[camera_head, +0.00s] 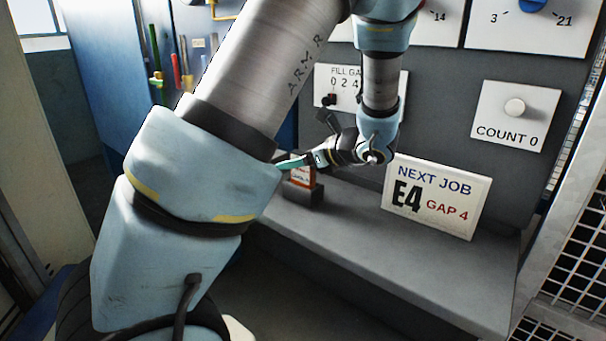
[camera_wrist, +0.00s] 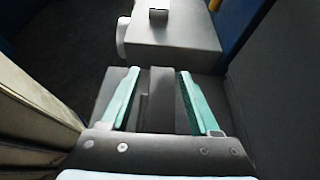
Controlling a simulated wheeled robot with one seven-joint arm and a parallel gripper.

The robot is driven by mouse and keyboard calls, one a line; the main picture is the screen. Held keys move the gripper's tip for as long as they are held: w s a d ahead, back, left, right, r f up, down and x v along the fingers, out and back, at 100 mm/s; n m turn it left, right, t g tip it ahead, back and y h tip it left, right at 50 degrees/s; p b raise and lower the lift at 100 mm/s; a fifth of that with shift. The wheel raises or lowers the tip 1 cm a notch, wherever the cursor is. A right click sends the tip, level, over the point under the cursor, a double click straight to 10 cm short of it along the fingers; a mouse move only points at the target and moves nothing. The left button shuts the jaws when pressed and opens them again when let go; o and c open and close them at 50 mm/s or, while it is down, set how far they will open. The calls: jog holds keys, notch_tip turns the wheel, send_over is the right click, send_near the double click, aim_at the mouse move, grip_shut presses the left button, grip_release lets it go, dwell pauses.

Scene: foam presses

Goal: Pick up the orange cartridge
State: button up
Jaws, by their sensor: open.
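The orange cartridge (camera_head: 302,176) shows in the head view as a small orange and white patch on the grey bench, close by a dark block (camera_head: 303,193). My gripper (camera_head: 290,162) is right above and beside it and partly hides it. In the wrist view my gripper (camera_wrist: 159,74) has its two teal fingers spread apart. A dark grey upright shape (camera_wrist: 160,98) shows between the fingers; no orange shows there, and I cannot tell whether it is part of the cartridge or whether the fingers touch it.
The grey bench (camera_head: 420,265) runs along the panel wall. A sign reading "NEXT JOB E4 GAP 4" (camera_head: 436,197) stands right of my gripper. A "COUNT 0" plate (camera_head: 515,115) and a "FILL GAP" plate (camera_head: 335,88) are on the wall. Wire mesh (camera_head: 575,265) stands at the right.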

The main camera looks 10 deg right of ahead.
jog(key=shift+c, duration=0.2)
grip_shut()
dwell(0.4)
